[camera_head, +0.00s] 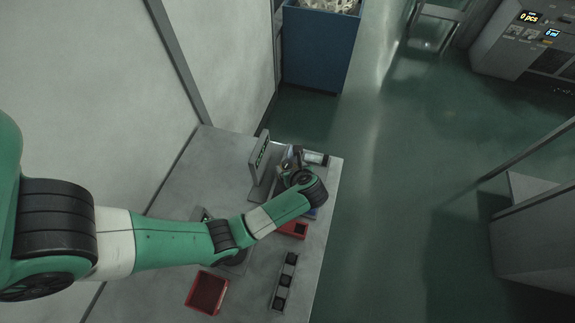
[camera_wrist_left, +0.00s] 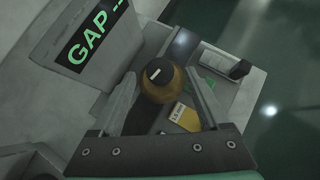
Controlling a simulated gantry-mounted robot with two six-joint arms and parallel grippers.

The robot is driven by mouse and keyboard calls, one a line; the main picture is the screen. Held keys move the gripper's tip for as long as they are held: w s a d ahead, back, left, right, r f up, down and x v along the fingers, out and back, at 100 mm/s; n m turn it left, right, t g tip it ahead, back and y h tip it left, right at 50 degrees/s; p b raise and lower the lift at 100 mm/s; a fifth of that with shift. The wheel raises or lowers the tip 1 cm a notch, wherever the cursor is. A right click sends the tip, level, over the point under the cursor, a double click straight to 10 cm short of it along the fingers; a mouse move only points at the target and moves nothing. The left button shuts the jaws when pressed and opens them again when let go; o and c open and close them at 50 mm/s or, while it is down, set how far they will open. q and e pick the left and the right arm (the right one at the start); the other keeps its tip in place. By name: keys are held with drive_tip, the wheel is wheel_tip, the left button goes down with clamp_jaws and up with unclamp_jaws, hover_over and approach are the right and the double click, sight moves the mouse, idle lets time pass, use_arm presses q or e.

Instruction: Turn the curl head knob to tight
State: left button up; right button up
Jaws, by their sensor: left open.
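The curl head knob appears to be the dark round cap with a white mark (camera_wrist_left: 158,73), on top of a brass-coloured round body (camera_wrist_left: 160,90) in the left wrist view. My left gripper (camera_wrist_left: 161,76) is open, with one finger on each side of the brass body. I cannot tell whether the fingers touch it. In the head view my left gripper (camera_head: 291,160) is small and dark at the far end of the bench, and the knob cannot be made out there. My right gripper is not in view.
A grey panel reading GAP (camera_wrist_left: 88,45) stands left of the knob. A yellow label (camera_wrist_left: 184,116) lies to its lower right. On the bench (camera_head: 180,195) are a red tray (camera_head: 207,291) and a strip with black squares (camera_head: 285,281). A blue bin (camera_head: 318,50) stands beyond.

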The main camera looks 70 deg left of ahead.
sight(288, 164)
use_arm(q)
drive_tip(key=x, duration=0.4)
drive_tip(key=shift+b, duration=0.35)
clamp_jaws()
